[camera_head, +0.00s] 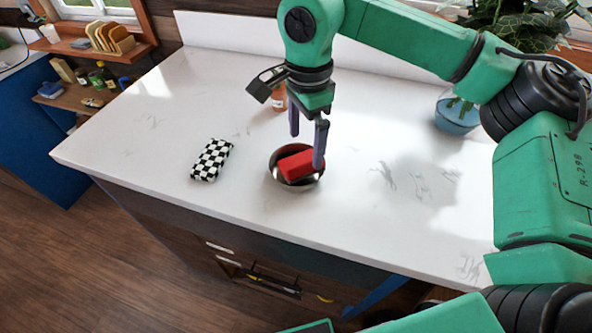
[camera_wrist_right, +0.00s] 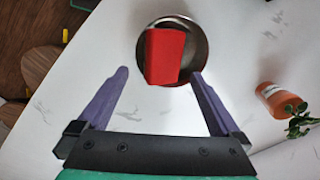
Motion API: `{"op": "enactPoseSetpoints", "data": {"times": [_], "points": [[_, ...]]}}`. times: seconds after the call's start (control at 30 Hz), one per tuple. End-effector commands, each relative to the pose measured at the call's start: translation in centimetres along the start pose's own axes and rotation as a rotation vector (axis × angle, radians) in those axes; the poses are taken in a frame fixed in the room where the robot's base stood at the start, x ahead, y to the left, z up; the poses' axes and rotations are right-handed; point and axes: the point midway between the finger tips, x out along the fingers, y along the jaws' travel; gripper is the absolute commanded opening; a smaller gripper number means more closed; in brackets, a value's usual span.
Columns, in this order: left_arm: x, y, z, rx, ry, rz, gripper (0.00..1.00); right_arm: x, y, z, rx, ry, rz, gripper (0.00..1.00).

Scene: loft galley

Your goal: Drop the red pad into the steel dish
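The red pad (camera_head: 296,165) lies inside the steel dish (camera_head: 272,176) on the white counter, tilted against its wall. In the right wrist view the red pad (camera_wrist_right: 163,56) covers the left part of the steel dish (camera_wrist_right: 198,42) and overlaps its rim. My right gripper (camera_head: 308,150) is above the dish with its fingers spread. In the right wrist view the right gripper (camera_wrist_right: 159,72) has its fingertips wide apart, with nothing gripped between them. My left gripper is not in view.
A black-and-white checkered item (camera_head: 212,160) lies left of the dish. An orange bottle (camera_head: 279,99) stands behind the gripper. A blue glass vase (camera_head: 456,112) with a plant is at the back right. The counter between is clear. The front edge is close to the dish.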

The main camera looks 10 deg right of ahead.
Motion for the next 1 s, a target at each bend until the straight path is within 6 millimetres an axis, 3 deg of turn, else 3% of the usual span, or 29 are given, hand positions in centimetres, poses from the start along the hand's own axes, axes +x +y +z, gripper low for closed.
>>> {"op": "enactPoseSetpoints", "data": {"times": [0.17, 0.33, 0.47, 0.6, 0.77, 1.0], "points": [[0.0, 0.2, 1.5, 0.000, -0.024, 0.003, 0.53, 0.0, 0.0, 0.0, 0.000, 0.000, 0.000, 1.00], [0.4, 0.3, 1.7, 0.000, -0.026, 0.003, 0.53, -1.0, -0.1, 0.0, 0.000, 0.000, -0.004, 1.00], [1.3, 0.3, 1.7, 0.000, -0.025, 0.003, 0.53, -4.0, -0.1, 0.1, 0.001, 0.000, -0.006, 1.00], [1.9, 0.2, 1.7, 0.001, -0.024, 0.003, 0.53, -8.4, 0.1, 0.1, 0.000, 0.000, -0.006, 1.00], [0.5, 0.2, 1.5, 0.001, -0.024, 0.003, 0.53, -13.2, 0.2, 0.1, 0.001, 0.003, -0.005, 1.00], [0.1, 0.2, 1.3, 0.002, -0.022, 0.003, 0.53, -14.8, 0.3, 0.1, 0.000, 0.001, -0.003, 1.00]]}}
